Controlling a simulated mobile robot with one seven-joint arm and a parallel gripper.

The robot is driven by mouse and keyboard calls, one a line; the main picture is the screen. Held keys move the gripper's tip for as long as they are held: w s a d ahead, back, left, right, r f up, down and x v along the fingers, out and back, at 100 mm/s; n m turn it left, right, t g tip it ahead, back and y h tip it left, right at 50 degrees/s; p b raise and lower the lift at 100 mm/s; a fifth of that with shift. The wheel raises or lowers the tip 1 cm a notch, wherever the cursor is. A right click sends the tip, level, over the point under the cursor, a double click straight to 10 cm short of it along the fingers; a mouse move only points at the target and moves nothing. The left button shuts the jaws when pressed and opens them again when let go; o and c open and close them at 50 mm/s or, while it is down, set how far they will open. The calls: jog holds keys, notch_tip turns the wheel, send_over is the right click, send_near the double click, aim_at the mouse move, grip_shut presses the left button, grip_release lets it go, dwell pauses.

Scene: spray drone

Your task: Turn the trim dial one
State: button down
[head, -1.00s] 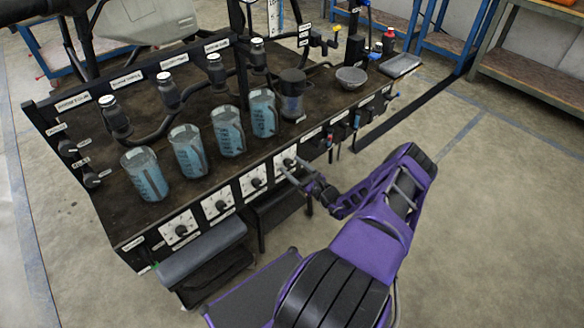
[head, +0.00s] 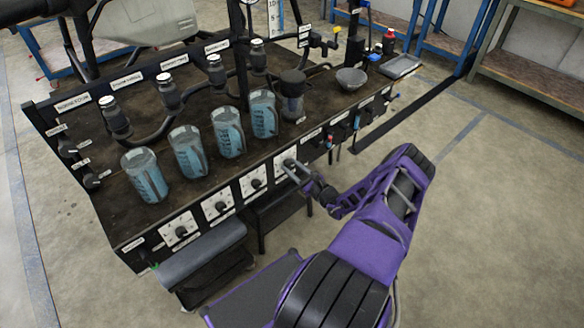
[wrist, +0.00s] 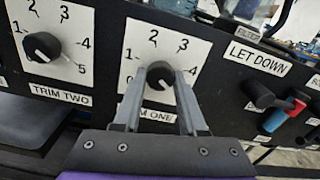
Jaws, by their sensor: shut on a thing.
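The trim one dial (wrist: 160,82) is a black knob on a white plate with numbers, in the middle of the wrist view. Its label is partly hidden by my gripper, with "M ONE" showing. My gripper (wrist: 159,75) has its two grey fingers on either side of the knob, shut on it. The knob's pointer direction is hard to tell between the fingers. In the head view the dial's plate (head: 285,160) is the rightmost of the row on the bench front, and my gripper (head: 291,168) reaches it from the right.
The trim two dial (wrist: 42,46) is just left, its white mark toward 5. A let down valve (wrist: 262,95) with a red-tipped handle is to the right. Several jugs of blue liquid (head: 229,135) stand on the bench above. The floor right of the bench is clear.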

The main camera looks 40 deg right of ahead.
jog(key=n, duration=0.4)
jog(key=shift+n+p, duration=0.3)
jog(key=shift+n, duration=0.1)
jog(key=n+p, duration=0.1)
jog(key=n, duration=0.4)
jog(key=shift+d+r, duration=0.1)
jog(key=n+p, duration=0.1)
jog(key=n, duration=0.4)
jog(key=n+p, duration=0.1)
jog(key=n, duration=0.3)
jog(key=shift+n+p, duration=0.35)
jog(key=shift+n, duration=0.05)
jog(key=shift+c, duration=2.3)
grip_release()
